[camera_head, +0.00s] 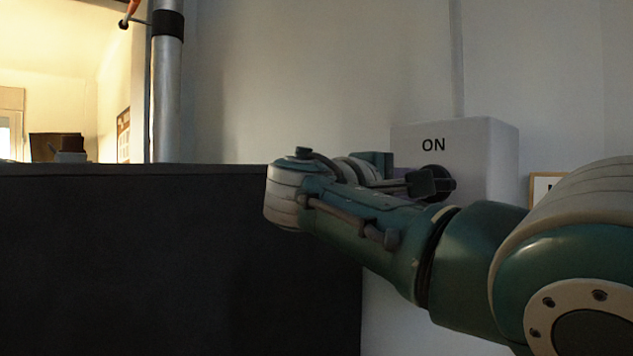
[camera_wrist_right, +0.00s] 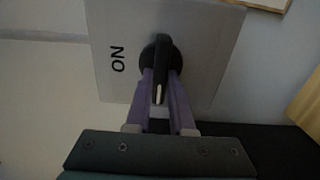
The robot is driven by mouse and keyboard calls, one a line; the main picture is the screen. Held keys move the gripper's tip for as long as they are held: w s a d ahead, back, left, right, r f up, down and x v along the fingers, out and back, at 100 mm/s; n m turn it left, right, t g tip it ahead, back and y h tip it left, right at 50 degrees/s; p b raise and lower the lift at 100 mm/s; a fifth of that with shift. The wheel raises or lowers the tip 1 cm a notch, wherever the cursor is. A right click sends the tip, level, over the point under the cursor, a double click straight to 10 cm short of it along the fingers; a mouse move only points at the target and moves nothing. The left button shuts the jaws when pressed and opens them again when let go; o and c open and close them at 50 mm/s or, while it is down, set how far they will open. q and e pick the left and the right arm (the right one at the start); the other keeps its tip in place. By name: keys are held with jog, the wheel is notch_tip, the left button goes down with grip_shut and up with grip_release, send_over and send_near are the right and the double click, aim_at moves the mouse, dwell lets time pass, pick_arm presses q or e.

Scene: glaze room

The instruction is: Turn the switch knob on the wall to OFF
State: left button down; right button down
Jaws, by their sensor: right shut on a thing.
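The switch is a light grey box (camera_head: 490,150) on the wall, with ON printed above its black knob (camera_head: 443,184) in the head view. The knob (camera_wrist_right: 160,55) also shows in the right wrist view, on the box face (camera_wrist_right: 205,50). Its bar runs down the picture, across the direction of the ON label, with a white mark at the lower end. My right gripper (camera_wrist_right: 161,88) is shut on the knob, one purple finger on each side of the bar. In the head view my right wrist partly hides the fingers. No OFF label shows. My left gripper is out of view.
A dark, broad panel or surface (camera_head: 180,260) fills the lower left of the head view. A metal pole (camera_head: 166,90) stands behind it. A framed sign (camera_head: 545,186) is on the wall right of the box, partly hidden by my right arm.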

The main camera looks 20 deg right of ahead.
dwell(0.3)
jog(key=c, duration=0.8)
grip_release()
jog(key=b+v, duration=0.3)
jog(key=v, duration=0.7)
jog(key=shift+f, duration=0.1)
